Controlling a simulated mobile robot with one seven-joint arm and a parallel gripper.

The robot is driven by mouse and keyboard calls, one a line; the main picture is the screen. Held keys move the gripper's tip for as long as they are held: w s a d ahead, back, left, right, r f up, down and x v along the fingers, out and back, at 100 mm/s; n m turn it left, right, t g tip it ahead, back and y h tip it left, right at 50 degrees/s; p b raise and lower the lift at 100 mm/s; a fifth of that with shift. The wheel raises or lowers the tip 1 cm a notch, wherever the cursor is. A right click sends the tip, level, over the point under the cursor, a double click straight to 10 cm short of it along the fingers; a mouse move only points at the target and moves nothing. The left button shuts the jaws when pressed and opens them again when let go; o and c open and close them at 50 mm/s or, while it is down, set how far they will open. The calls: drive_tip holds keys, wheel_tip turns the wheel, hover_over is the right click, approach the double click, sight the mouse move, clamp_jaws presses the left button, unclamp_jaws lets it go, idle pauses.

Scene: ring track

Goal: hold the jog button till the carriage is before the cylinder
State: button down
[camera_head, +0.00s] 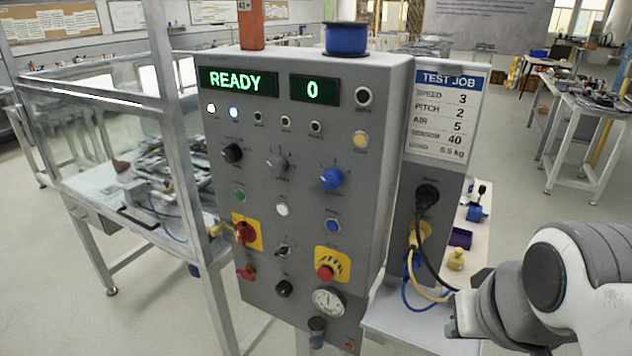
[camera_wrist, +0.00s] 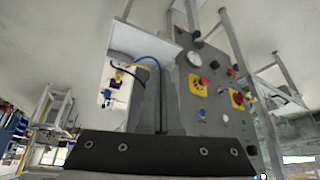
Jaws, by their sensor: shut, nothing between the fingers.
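The grey control box (camera_head: 383,190) stands in the middle of the head view. Its screens read READY (camera_head: 237,81) and 0 (camera_head: 313,89). It bears a green button (camera_head: 241,196), a white button (camera_head: 282,209), a blue button (camera_head: 333,226) and a yellow button (camera_head: 361,140). Their labels are too small to read, so I cannot tell which is the jog button. The track machinery (camera_head: 165,175) sits in the framed enclosure at left; carriage and cylinder cannot be told apart there. My gripper (camera_head: 455,317) is shut and empty, right of the box and apart from the buttons.
A red emergency button (camera_head: 324,272) and a red rotary switch (camera_head: 244,233) stick out of the panel. A side shelf (camera_head: 400,325) and hanging cables (camera_head: 424,288) lie between my gripper and the box. A job card (camera_head: 445,113) hangs at right. Metal posts (camera_head: 175,130) frame the enclosure.

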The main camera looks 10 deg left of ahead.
drive_tip(key=w+a+f+n+t+y+b, duration=0.2)
drive_tip(key=w+a+n+b, duration=0.15)
drive_tip(key=w+a, duration=0.55)
drive_tip(key=n+t+y+b, duration=0.3)
drive_tip(key=n+t+y, duration=0.15)
drive_tip(key=n, duration=0.35)
approach(283, 209)
drive_tip(key=s+a+f, duration=0.2)
drive_tip(key=s+f, duration=0.1)
drive_tip(key=s, duration=0.1)
drive_tip(key=a+f+n+t+b, duration=0.1)
drive_tip(key=a+n+t, duration=0.2)
drive_tip(key=a, duration=0.3)
drive_tip(key=shift+a+f+t+b, duration=0.15)
drive_tip(key=shift+a+t+b, duration=0.2)
drive_tip(key=shift+b, duration=0.05)
drive_tip(key=w+d+b, duration=0.2)
drive_tip(key=w+d, duration=0.1)
drive_tip(key=w, duration=0.5)
drive_tip(key=shift+d, duration=0.2)
